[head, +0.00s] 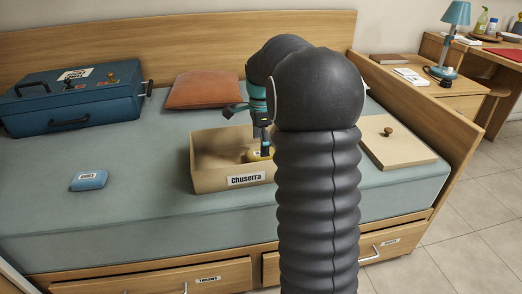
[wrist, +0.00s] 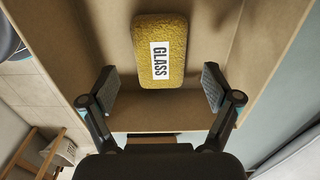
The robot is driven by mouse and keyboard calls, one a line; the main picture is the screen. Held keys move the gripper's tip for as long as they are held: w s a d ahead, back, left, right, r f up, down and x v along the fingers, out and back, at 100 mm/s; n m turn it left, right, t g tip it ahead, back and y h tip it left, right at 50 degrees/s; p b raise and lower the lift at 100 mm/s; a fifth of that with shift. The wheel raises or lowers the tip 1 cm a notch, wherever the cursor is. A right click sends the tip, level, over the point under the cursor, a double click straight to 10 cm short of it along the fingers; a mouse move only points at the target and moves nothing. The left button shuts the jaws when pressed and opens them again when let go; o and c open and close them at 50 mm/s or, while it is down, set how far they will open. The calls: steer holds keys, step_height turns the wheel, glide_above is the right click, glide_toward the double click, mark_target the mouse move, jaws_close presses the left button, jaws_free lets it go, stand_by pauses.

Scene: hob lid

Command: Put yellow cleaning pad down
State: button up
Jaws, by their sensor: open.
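The yellow cleaning pad (wrist: 162,72) lies in the open tan box labelled "Chuserra" (head: 207,182). A white "GLASS" label shows on the pad in the wrist view. In the head view only a small yellow part of the pad (head: 254,156) shows past my gripper. My gripper (wrist: 157,88) is open. Its fingers stand apart on either side of the pad's near end, with a gap on both sides. In the head view my gripper (head: 264,152) reaches down into the box, and my arm hides the box's right part.
The box stands on a bed (head: 130,213). A blue labelled pad (head: 89,180) lies left of it, and a blue case (head: 75,95) behind that. An orange cushion (head: 203,89) lies behind the box. A wooden lid (head: 393,143) lies at the right.

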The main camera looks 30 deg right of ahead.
step_height(320, 180, up, 8)
steer(key=p, duration=0.1)
steer(key=s+a+r+n+t, duration=0.1)
steer(key=s+a+r+n, duration=0.35)
steer(key=s+a, duration=0.25)
steer(key=s+a+f+n+t, duration=0.2)
steer(key=s+a+n, duration=0.3)
steer(key=s+n, duration=0.3)
steer(key=s+a+f+n+t, duration=0.2)
steer(key=s+a+f+n, duration=0.2)
steer(key=s+n, duration=0.4)
steer(key=s+a, duration=0.1)
steer(key=s, duration=0.4)
steer(key=shift+f+t, duration=0.3)
steer(key=shift+f, duration=0.1)
